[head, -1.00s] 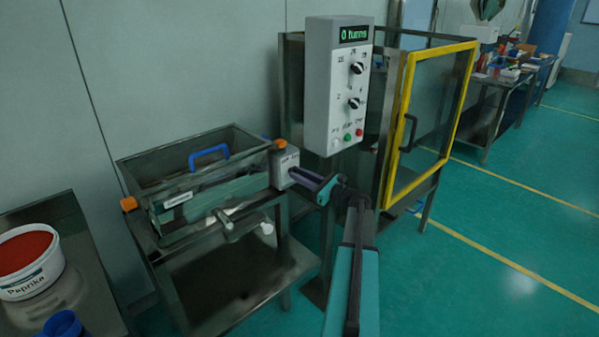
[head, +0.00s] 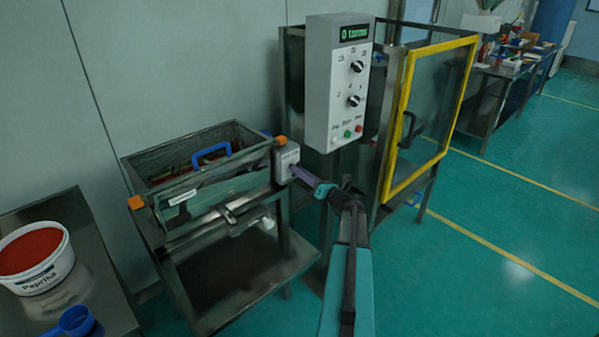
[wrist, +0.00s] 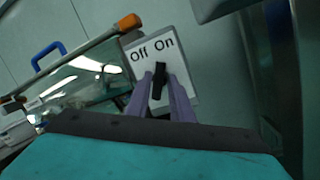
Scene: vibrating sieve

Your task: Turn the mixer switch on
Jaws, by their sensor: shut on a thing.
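The switch is a black knob (wrist: 159,72) on a light plate (wrist: 180,52) marked Off and On. In the wrist view its upper end sits between the two words, nearer to On. My gripper (wrist: 161,87) has its purple fingers on both sides of the knob and is shut on it. In the head view the switch is on a grey box (head: 287,163) at the right end of the sieve, and my gripper (head: 299,173) reaches it from the right. The fingers hide the knob there.
The sieve tray (head: 165,157) has a blue handle (head: 211,154) inside. A grey control panel (head: 343,105) stands behind my arm, before a yellow-framed door (head: 395,150). A paprika tub (head: 40,262) and blue scoop (head: 75,321) are at left. Floor at right is clear.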

